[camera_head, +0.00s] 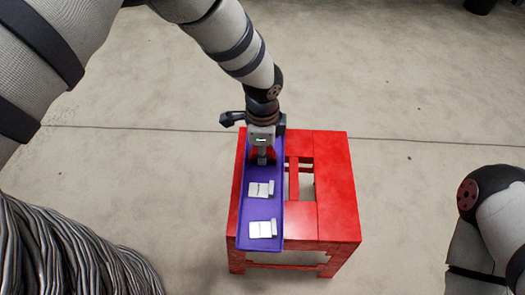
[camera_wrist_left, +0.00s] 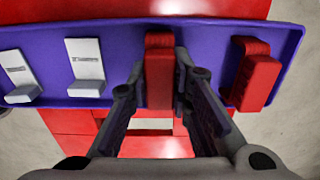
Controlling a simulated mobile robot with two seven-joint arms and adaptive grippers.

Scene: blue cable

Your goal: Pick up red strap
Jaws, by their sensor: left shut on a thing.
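The blue-purple tray (camera_head: 262,208) lies on the red table. In the left wrist view the tray (camera_wrist_left: 210,45) holds two red straps and two white pieces in a row. My left gripper (camera_head: 262,158) reaches down over the tray's far end. In the left wrist view my left gripper (camera_wrist_left: 159,80) has its fingers on both sides of one red strap (camera_wrist_left: 158,78) and is shut on it. The strap still appears at the tray; I cannot tell whether it is lifted. The other red strap (camera_wrist_left: 257,78) lies right of the fingers. My right gripper is out of view.
Two white pieces, the middle one (camera_head: 261,189) and the near one (camera_head: 262,229), lie on the tray. The red table (camera_head: 335,190) has rectangular openings right of the tray. Bare concrete floor (camera_head: 410,150) surrounds the table.

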